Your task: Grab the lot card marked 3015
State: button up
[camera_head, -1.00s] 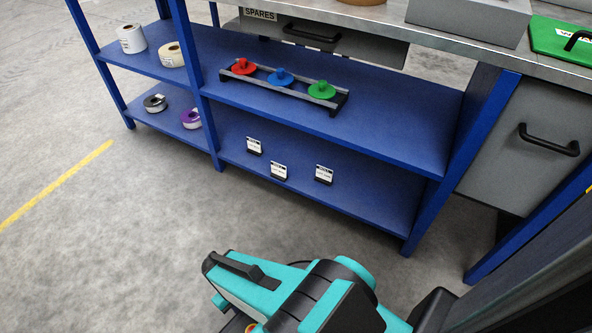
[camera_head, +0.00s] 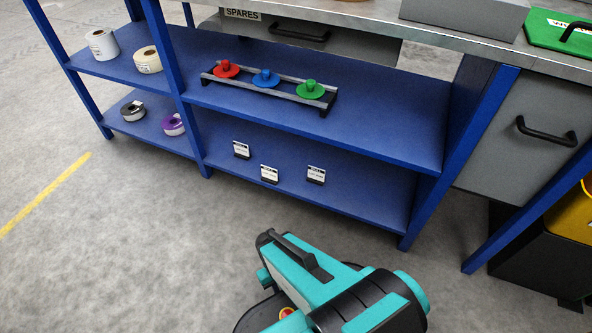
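Three small white lot cards in dark holders stand on the lower blue shelf (camera_head: 370,201). They are a left card (camera_head: 241,150), a middle card (camera_head: 269,174) and a right card (camera_head: 316,175). Their printing is too small to read, so I cannot tell which one is marked 3015. My teal and black arm is at the bottom of the view, over the floor in front of the shelf and apart from the cards. My gripper's fingers cannot be made out, so I cannot tell whether it is open or shut.
Above the cards, the upper shelf holds a rack (camera_head: 282,93) with red, blue and green knobbed discs. Tape rolls (camera_head: 148,60) sit on the left shelves. A blue post (camera_head: 457,160) and a grey drawer cabinet (camera_head: 520,145) stand right. Floor before the shelf is clear.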

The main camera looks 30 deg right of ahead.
aim_at(269, 175)
jog(key=z, duration=0.5)
jog(key=k, duration=1.4)
jog(key=u, duration=1)
jog(key=i, duration=1.95)
jog(key=z, duration=0.35)
